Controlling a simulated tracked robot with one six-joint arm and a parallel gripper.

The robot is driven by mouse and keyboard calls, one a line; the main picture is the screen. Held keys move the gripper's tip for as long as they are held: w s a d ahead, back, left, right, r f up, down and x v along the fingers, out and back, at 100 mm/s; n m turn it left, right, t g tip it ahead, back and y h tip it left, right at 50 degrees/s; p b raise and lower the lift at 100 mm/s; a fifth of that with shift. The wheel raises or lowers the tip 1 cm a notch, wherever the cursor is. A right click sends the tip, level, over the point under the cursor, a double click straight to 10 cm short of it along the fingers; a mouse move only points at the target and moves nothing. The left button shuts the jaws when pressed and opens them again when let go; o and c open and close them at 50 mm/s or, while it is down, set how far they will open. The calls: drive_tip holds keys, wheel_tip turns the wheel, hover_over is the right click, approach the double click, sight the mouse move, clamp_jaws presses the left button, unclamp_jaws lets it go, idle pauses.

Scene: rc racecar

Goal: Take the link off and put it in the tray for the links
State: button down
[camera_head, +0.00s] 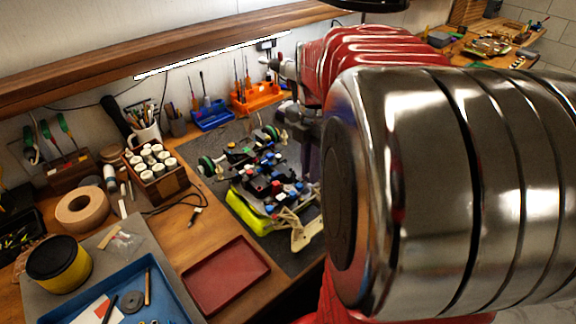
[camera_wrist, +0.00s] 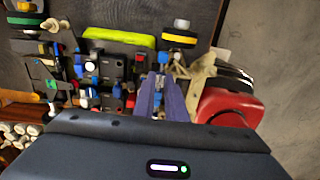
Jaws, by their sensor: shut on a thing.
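The partly built RC car (camera_head: 268,185) lies on a dark mat, with blue, red and black parts on its chassis; it also shows in the wrist view (camera_wrist: 110,75). My gripper (camera_wrist: 158,82) is at the car's right side in the wrist view, its two purple-grey fingers shut on the link (camera_wrist: 158,98), a small part mostly hidden between them. I cannot tell whether the link is free of the car. In the head view my own arm covers much of the gripper. An empty red tray (camera_head: 227,277) lies left of the car; no label on it can be read.
A blue tray (camera_head: 150,268) with loose items lies at the front left. A yellow-green body part (camera_head: 252,211) and a beige part (camera_head: 303,232) are by the car. A box of white bottles (camera_head: 157,178), tape roll (camera_head: 84,208) and orange tool rack (camera_head: 257,97) stand around the bench.

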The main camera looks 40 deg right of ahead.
drive_tip(key=shift+r, duration=0.1)
drive_tip(key=shift+r, duration=2)
